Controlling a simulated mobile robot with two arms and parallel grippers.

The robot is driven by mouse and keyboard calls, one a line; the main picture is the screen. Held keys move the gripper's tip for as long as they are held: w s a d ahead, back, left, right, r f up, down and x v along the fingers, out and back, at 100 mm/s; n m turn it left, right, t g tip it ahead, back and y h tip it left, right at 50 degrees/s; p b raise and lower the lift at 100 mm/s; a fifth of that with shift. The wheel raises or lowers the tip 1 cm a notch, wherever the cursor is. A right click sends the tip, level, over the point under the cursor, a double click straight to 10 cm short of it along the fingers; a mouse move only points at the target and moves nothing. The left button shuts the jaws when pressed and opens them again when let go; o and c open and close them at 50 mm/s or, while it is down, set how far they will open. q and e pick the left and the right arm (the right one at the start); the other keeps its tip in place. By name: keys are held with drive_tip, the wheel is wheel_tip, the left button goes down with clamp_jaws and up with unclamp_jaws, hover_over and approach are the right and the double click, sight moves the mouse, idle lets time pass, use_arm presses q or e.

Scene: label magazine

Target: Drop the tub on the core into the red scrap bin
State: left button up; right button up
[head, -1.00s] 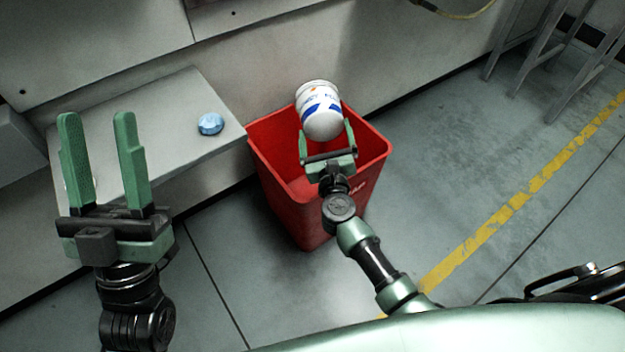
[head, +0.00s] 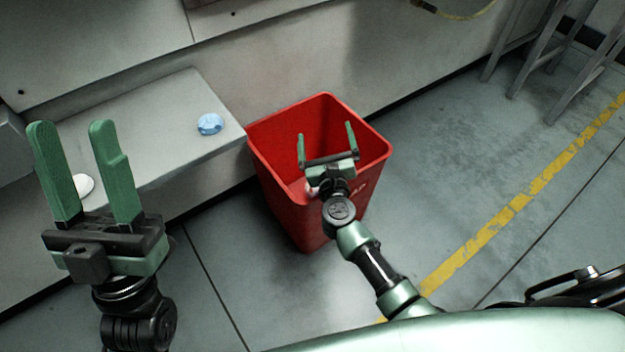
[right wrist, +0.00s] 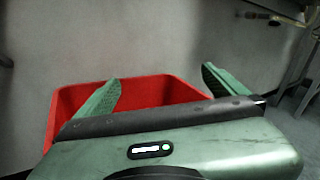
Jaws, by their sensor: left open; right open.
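The red scrap bin (head: 286,212) stands on the floor beside the grey bench; it also shows in the right wrist view (right wrist: 150,90). My right gripper (head: 326,134) is open and empty over the bin's mouth. The tub is not between its fingers. A small pale patch (head: 311,188) shows inside the bin beside my right gripper; it may be part of the tub, mostly hidden by the gripper and the bin wall. My left gripper (head: 72,132) is open and empty in front of the bench. I cannot make out a core.
A small blue object (head: 209,124) lies on the grey bench (head: 165,100), left of the bin. A white round object (head: 83,185) is partly hidden behind my left gripper. Grey metal legs (head: 545,60) stand at the upper right. The floor right of the bin is clear.

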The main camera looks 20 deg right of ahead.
use_arm(q)
drive_tip(key=w+g, duration=0.1)
drive_tip(key=w+f+g, duration=0.1)
drive_tip(key=w+f+p, duration=0.1)
drive_tip(key=w, duration=0.1)
drive_tip(key=shift+d+f+g+y, duration=0.15)
drive_tip(key=shift+d+g+y, duration=0.25)
use_arm(e)
drive_tip(key=s+a, duration=0.1)
drive_tip(key=s, duration=0.6)
drive_tip(key=shift+s+a, duration=0.2)
drive_tip(key=shift+s, duration=0.05)
